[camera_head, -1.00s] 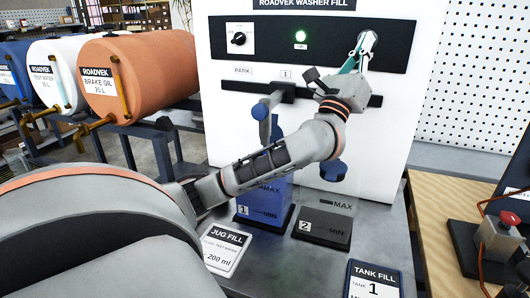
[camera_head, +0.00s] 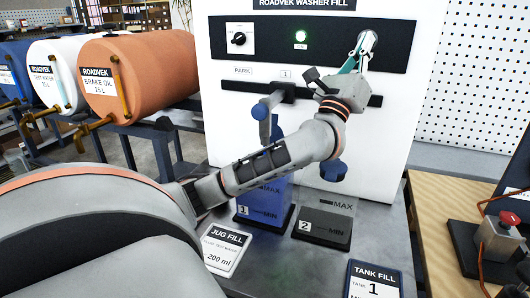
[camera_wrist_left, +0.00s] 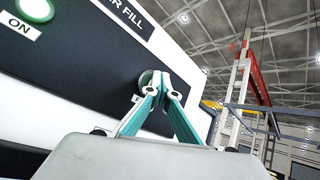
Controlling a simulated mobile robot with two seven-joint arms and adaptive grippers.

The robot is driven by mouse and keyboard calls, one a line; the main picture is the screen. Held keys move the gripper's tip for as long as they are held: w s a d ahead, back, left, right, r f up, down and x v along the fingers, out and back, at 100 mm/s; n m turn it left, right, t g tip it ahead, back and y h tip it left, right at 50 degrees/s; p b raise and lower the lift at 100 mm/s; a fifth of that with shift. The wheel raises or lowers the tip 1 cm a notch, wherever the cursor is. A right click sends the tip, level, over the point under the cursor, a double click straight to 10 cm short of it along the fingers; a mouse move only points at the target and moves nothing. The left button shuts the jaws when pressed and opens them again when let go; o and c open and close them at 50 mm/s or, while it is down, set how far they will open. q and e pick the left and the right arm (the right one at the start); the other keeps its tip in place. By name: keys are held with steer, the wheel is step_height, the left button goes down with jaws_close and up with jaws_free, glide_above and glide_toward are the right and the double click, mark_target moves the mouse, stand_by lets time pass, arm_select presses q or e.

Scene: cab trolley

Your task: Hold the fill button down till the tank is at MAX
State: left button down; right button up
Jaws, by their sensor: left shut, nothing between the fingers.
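The round fill button (camera_head: 368,39) is at the upper right of the black strip on the white washer fill panel (camera_head: 400,150). My left gripper (camera_head: 361,50) is shut and empty, with its fingertips at the button. In the left wrist view the fingertips (camera_wrist_left: 160,82) meet at the round button (camera_wrist_left: 146,78) and appear to touch it; how far it is pressed is hidden. The green ON lamp (camera_head: 301,37) is lit. Tank 1 (camera_head: 272,197) looks blue up to its MAX mark or above; my arm partly hides it, so its level is unclear. My right gripper is out of view.
Tank 2 (camera_head: 322,228) stands right of tank 1 and looks clear above its dark base. A knob (camera_head: 238,39) is left of the lamp. A jug fill card (camera_head: 226,250) and tank fill card (camera_head: 374,281) lie in front. Barrels (camera_head: 142,75) stand at left.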

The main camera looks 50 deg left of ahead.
arm_select(q)
steer(key=shift+s+d+p, duration=0.4)
steer(key=shift+s+d, duration=0.05)
steer(key=shift+s, duration=0.35)
steer(key=s+d, duration=0.1)
steer(key=s+p, duration=0.1)
steer(key=s+d+p, duration=0.1)
steer(key=s, duration=0.1)
steer(key=shift+s+d, duration=0.1)
steer(key=shift+d, duration=0.2)
steer(key=shift+f, duration=0.1)
stand_by(0.6)
